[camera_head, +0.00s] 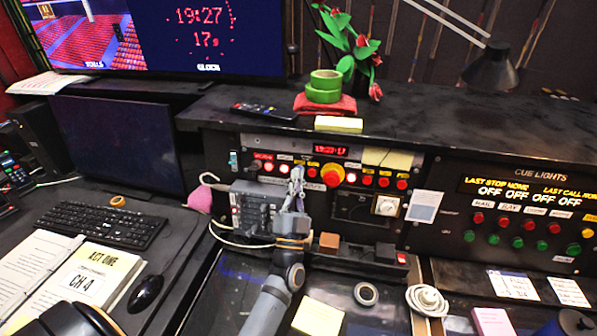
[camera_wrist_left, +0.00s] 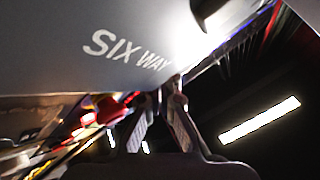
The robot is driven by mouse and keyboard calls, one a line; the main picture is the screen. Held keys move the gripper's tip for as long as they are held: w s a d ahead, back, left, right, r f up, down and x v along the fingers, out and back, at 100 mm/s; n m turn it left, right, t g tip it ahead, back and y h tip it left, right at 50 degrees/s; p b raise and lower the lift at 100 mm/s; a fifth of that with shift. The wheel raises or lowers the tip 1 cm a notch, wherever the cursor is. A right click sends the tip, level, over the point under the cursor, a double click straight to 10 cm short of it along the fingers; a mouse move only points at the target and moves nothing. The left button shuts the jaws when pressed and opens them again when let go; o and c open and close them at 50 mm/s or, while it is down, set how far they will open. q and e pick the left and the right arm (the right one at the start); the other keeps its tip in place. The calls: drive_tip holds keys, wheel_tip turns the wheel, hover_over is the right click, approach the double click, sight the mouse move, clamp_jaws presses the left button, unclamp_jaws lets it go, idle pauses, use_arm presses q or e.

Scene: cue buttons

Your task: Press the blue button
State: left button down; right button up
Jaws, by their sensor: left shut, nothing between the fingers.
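I cannot make out a blue button in either view. A row of lit red buttons (camera_head: 268,169) runs along the middle console. A larger red button in a yellow ring (camera_head: 332,175) sits among them. My left gripper (camera_head: 297,174) is shut and empty, in front of this console just left of the yellow ring. It covers part of the panel behind it; I cannot tell if it touches. In the left wrist view its fingers (camera_wrist_left: 165,88) are close to a grey surface lettered "SIX WAY" (camera_wrist_left: 130,50). My right gripper is not in view.
A grey box (camera_head: 254,208) with cables stands beside the gripper. The right panel (camera_head: 520,215) carries red, green and yellow buttons. Green tape rolls (camera_head: 323,88) and a plant with red flowers (camera_head: 352,45) stand on the ledge. A keyboard (camera_head: 102,221) lies at left.

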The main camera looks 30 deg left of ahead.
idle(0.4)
use_arm(q)
drive_tip(key=shift+s+d+r+p, duration=0.15)
drive_tip(key=shift+s+p, duration=0.3)
drive_tip(key=shift+s, duration=0.3)
drive_tip(key=s, duration=0.1)
drive_tip(key=s+p, duration=0.1)
drive_tip(key=s, duration=0.1)
drive_tip(key=s+d+p, duration=0.1)
drive_tip(key=s, duration=0.1)
drive_tip(key=shift+d+r, duration=0.1)
drive_tip(key=shift+r, duration=0.15)
drive_tip(key=shift+w, duration=0.15)
